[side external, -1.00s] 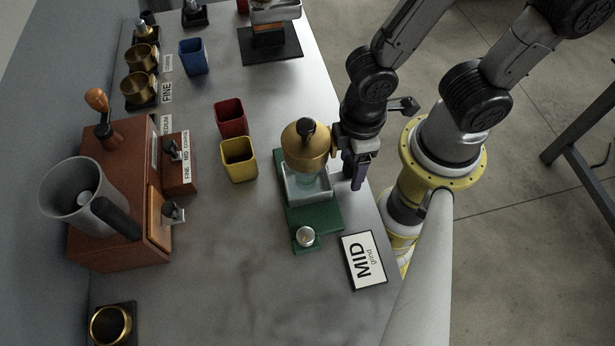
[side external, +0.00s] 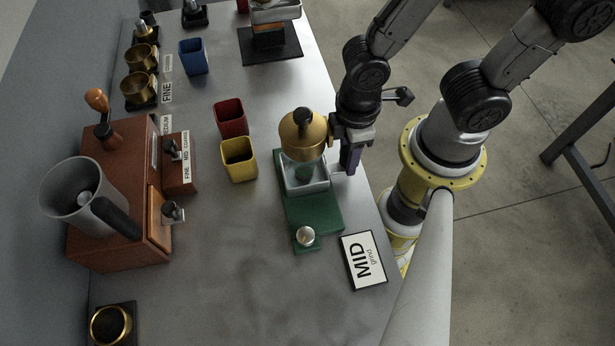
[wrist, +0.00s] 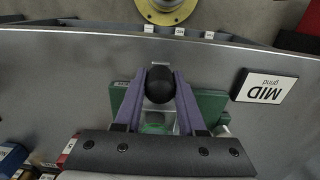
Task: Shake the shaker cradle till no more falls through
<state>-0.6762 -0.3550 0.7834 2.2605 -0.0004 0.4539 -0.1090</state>
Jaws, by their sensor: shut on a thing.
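The shaker cradle (side external: 309,188) is a pale metal tray on a green base (side external: 318,216), with a clear vessel under a brass dome (side external: 303,138) topped by a black knob. In the wrist view my gripper (wrist: 160,78) is shut on a round black knob (wrist: 159,86), with a finger on each side. The green base (wrist: 212,104) shows behind it. Whether anything is falling through the cradle is too small to tell.
A yellow cup (side external: 239,171) and a red cup (side external: 231,128) stand left of the cradle. A MID grind card (side external: 363,261) lies in front, near the table's right edge. A brown grinder (side external: 118,225) stands at the left. The table's front middle is clear.

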